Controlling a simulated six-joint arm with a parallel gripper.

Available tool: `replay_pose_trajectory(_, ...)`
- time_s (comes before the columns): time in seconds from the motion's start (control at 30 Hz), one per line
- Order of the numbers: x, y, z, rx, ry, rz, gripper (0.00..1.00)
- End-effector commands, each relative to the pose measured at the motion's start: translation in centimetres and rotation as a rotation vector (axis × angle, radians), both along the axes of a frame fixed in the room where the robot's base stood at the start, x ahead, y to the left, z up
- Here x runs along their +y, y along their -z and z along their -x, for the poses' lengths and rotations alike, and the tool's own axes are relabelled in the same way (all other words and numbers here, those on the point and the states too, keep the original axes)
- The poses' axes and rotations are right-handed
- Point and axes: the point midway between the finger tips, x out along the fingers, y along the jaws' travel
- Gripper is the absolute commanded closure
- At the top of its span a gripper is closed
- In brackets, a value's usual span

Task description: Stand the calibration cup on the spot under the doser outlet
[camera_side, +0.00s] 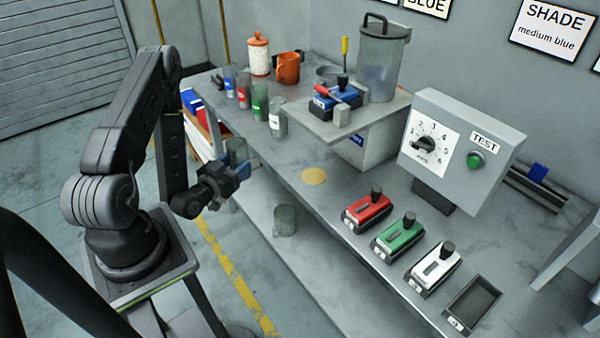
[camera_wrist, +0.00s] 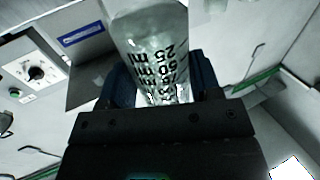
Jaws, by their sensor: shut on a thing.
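The calibration cup (camera_wrist: 150,45) is clear, with dark printed graduations. My gripper (camera_wrist: 163,84) is shut on it, with a blue finger on each side. In the side view my gripper (camera_side: 237,170) holds the cup (camera_side: 237,150) near the bench's front left edge; its lower part is hidden by the fingers. The spot (camera_side: 314,177) is a yellow disc on the bench top, bare, to the right of my gripper and apart from the cup. The doser (camera_side: 381,65) has a clear lidded hopper on a raised grey shelf behind the spot. Its outlet cannot be made out.
Several cups with coloured labels (camera_side: 260,103) stand in a row behind my gripper. Red (camera_side: 367,212), green (camera_side: 398,236) and white (camera_side: 433,270) blocks line the front edge. A control box (camera_side: 463,135) stands at right. Another clear cup (camera_side: 285,220) is on the lower shelf.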

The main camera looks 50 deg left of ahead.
Motion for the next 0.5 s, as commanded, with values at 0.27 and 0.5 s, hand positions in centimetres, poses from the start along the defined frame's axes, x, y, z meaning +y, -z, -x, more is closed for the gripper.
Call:
replay_pose_trajectory(0.27, -7.2, -1.7, -0.8, 0.003, 0.318, 0.005, 0.65)
replay_pose_trajectory(0.5, -11.1, -2.7, -0.3, 0.0, 0.501, 0.0, 0.65)
